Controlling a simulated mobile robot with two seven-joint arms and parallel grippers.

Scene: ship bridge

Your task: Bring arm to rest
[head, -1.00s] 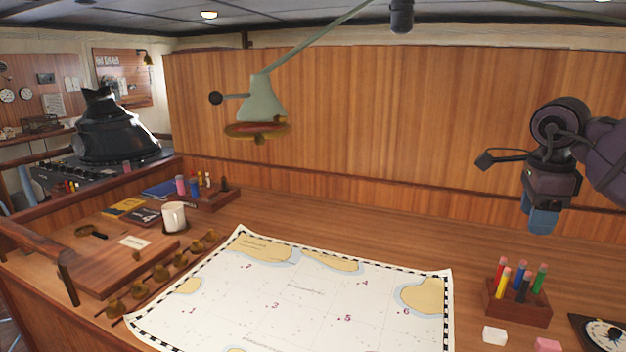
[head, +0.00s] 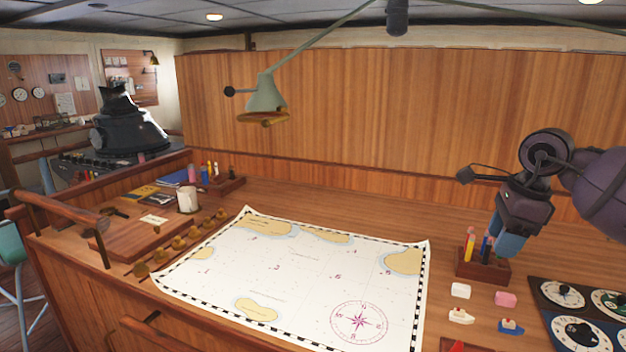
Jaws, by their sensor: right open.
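My right arm comes in from the right. Its gripper (head: 508,243) hangs pointing down above the pen holder at the right of the chart table, with nothing seen between its blue fingers. The fingers cover part of the pens in the holder (head: 483,270). My left gripper does not show in the head view.
A chart (head: 290,270) lies flat across the table. A dial panel (head: 575,330) is at lower right. A mug (head: 187,200) stands at left. A lamp (head: 265,97) hangs above.

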